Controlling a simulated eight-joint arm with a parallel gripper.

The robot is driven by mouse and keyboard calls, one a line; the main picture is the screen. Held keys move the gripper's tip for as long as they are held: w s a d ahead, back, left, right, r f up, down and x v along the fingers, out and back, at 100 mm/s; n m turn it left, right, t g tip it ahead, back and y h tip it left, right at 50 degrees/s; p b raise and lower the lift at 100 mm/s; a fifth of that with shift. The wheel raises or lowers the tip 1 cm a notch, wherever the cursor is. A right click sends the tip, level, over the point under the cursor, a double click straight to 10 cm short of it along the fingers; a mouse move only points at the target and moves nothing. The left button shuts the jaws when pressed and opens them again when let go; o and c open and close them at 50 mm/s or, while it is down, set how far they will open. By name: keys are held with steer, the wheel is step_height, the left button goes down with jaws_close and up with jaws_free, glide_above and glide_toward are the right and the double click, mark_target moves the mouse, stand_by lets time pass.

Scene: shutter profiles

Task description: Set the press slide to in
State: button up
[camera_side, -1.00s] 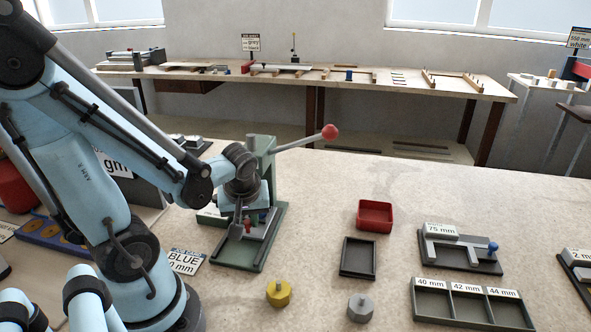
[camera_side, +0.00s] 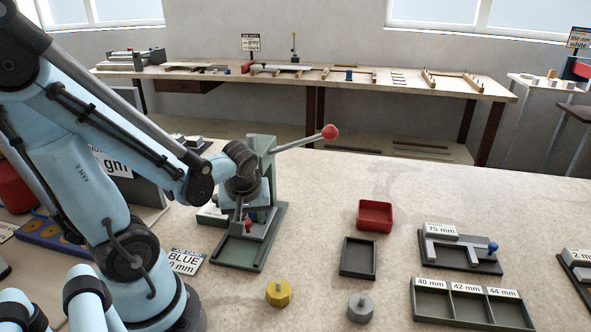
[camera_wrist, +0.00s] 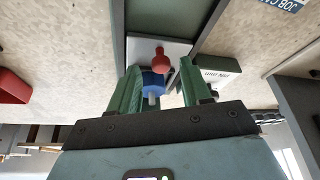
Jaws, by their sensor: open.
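The green press (camera_side: 262,158) stands on its base behind and around my gripper. Its slide is a light grey plate (camera_wrist: 172,50) with a red knob (camera_wrist: 160,62). In the side view the red knob (camera_side: 248,226) shows on the plate, toward the front part of the green base tray (camera_side: 232,252). A blue cylinder with a pale tip (camera_wrist: 152,84) sits behind the knob, between my fingers in the wrist view. My gripper (camera_wrist: 157,75) is open, with its two fingers apart near the plate and the knob beyond the fingertips. In the side view the wrist partly hides the press.
The press lever ends in a red ball (camera_side: 329,132) up to the right. A red tray (camera_side: 375,216), a dark tray (camera_side: 358,258), a yellow weight (camera_side: 278,293) and a grey weight (camera_side: 360,308) stand to the right. A BLUE label (camera_side: 184,262) lies in front left.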

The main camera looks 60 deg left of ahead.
steer(key=v, duration=1.1)
steer(key=shift+r, duration=0.35)
steer(key=shift+d, duration=0.1)
steer(key=w+d+f+m+t+h, duration=0.1)
steer(key=w+d+m+t+h, duration=0.3)
steer(key=m, duration=0.9)
steer(key=w+d+t, duration=0.1)
steer(key=w+d, duration=0.2)
steer(key=d, duration=0.1)
steer(key=shift+w+d+f+m, duration=0.15)
steer(key=shift+w+d+m, duration=0.1)
steer(key=shift+w+m, duration=0.1)
